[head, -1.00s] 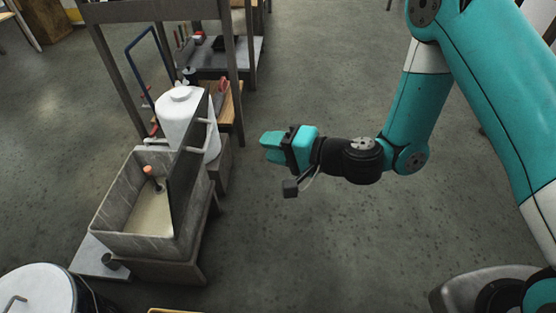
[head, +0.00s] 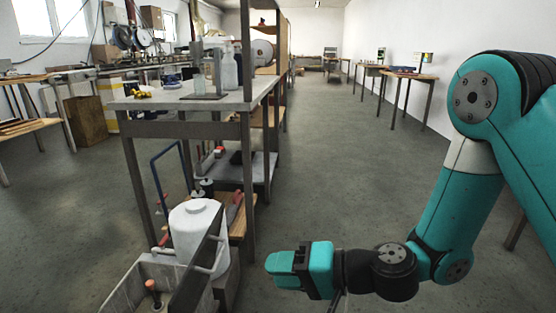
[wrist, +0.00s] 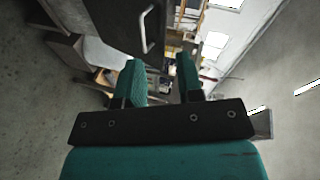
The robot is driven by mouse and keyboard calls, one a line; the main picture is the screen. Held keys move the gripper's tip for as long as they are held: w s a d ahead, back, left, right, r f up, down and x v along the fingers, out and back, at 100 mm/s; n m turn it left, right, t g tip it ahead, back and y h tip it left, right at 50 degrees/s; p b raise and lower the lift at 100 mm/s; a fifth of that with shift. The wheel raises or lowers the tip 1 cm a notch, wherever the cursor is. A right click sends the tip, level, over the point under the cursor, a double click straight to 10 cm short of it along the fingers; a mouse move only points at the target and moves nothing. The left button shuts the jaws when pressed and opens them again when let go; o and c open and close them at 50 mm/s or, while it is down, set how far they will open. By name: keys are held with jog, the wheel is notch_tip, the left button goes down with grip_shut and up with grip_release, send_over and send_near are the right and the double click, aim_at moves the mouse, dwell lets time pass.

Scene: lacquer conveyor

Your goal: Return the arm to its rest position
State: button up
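My arm, teal with black joints, reaches in from the right of the head view, bent at the elbow. My gripper (head: 279,270) points left at the lower middle of that view, over the floor and to the right of the stone basin (head: 124,286). In the wrist view, the two teal fingers of my gripper (wrist: 160,72) stand apart with nothing between them. My gripper is open and empty, and it touches nothing that I can see.
A white container (head: 194,232) stands behind the basin. A metal workbench (head: 190,103) with bottles and a shelf below stands beyond it. Wooden side tables (head: 414,76) stand along the right wall. The floor aisle (head: 335,150) in the middle is clear.

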jog(key=s+d+r+n+g+h+p, duration=0.2)
jog(key=s+d+r+n+g+h, duration=0.2)
jog(key=s+d+r+n+h, duration=0.65)
jog(key=s+d+r+m+p, duration=0.1)
jog(key=s+r+p, duration=0.1)
jog(key=r+p, duration=1.1)
jog(key=s+d+r+m+p, duration=0.2)
jog(key=s+r+p, duration=0.1)
jog(key=r+p, duration=1)
notch_tip(320, 180, up, 2)
jog(key=shift+s+d+r, duration=0.15)
jog(key=shift+s+d, duration=0.05)
jog(key=shift+s, duration=0.15)
jog(key=shift+y, duration=0.25)
